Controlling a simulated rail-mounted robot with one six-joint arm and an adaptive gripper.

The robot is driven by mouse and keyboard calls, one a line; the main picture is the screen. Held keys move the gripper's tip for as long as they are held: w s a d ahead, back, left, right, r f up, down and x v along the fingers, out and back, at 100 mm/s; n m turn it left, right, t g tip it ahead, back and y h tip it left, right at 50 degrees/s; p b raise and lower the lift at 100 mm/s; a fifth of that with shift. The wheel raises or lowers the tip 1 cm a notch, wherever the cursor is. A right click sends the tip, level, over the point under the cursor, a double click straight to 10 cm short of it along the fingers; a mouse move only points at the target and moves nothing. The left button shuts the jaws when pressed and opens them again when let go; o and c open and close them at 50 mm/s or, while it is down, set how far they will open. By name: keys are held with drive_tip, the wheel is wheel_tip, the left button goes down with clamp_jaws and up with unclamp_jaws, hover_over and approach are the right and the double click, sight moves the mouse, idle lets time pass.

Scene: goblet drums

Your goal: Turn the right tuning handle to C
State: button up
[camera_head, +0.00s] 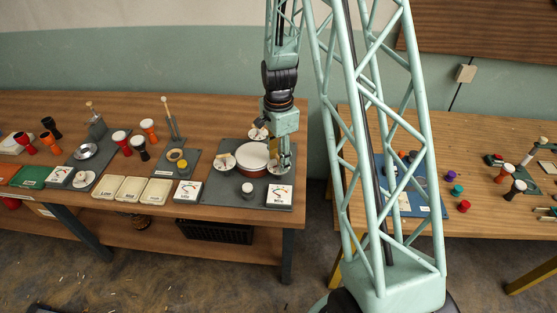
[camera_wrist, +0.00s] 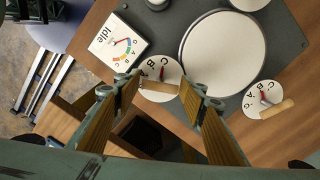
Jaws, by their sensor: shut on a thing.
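The right tuning dial is a white disc (camera_wrist: 147,68) with black letters, a small red pointer and a wooden handle (camera_wrist: 158,86). In the wrist view the handle lies between my fingertips, and my gripper (camera_wrist: 161,87) is shut on it. The red pointer is near the letter C; I cannot tell whether it lines up exactly. In the head view my gripper (camera_head: 281,167) points down at the disc, at the right side of the white-topped drum (camera_head: 253,155), and hides much of it. The drum (camera_wrist: 222,52) is right of the handle in the wrist view.
A white card marked Idle (camera_wrist: 119,43) with a coloured gauge stands close by, and shows in the head view (camera_head: 279,196). Another dial (camera_wrist: 263,98) is beyond the drum's edge; a third (camera_head: 224,161) is left of it. A grey mat (camera_head: 222,191) lies beneath.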

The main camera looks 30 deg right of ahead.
sight(278, 159)
idle(0.3)
drive_tip(key=o, duration=0.9)
drive_tip(key=shift+c, duration=0.2)
drive_tip(key=shift+r, duration=0.1)
wheel_tip(278, 159, up, 12)
idle(0.5)
idle(0.6)
